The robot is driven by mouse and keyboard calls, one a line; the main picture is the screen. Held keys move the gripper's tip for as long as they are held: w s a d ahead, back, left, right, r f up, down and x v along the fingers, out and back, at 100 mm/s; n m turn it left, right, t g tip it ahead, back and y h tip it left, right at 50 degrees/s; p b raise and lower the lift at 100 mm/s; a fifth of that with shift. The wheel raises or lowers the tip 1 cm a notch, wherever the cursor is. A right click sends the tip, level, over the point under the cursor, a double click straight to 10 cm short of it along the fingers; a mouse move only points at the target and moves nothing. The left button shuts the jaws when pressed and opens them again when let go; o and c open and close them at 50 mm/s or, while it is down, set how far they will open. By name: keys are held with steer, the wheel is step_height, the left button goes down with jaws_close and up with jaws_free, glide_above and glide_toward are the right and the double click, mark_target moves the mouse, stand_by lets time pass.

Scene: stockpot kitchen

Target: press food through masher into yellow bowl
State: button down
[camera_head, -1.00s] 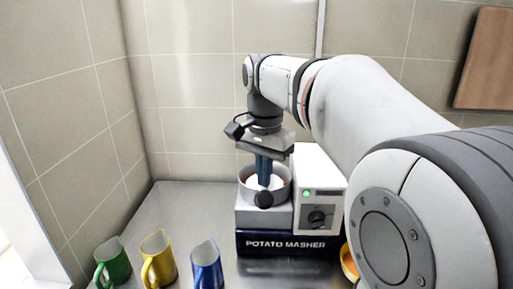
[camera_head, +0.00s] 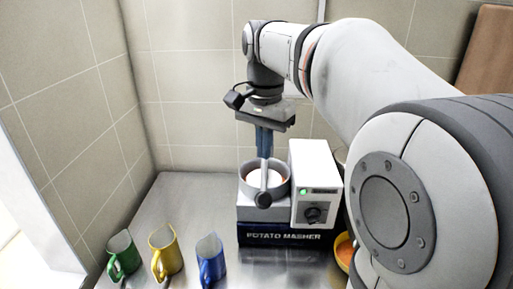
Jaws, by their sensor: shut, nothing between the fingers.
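The potato masher (camera_head: 285,235) is a grey and dark blue machine with a white control box (camera_head: 316,165) on its right. Its round grey hopper (camera_head: 243,183) is open at the top, with white and some orange showing inside. A grey rod with a dark ball knob (camera_head: 263,200) shows at the hopper's front. My gripper (camera_head: 264,155) points down just above the hopper, its blue fingers shut and empty. The yellow bowl (camera_head: 341,262) stands right of the masher with orange food (camera_head: 346,250) in it. My arm hides much of the bowl.
A green mug (camera_head: 123,255), a yellow mug (camera_head: 166,252) and a blue mug (camera_head: 211,262) stand at the front left of the metal counter (camera_head: 185,200). Tiled walls close the back and left. The counter left of the masher is clear.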

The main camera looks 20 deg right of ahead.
step_height(320, 180, up, 7)
steer(key=p, duration=0.5)
steer(key=shift+f, duration=0.15)
stand_by(0.6)
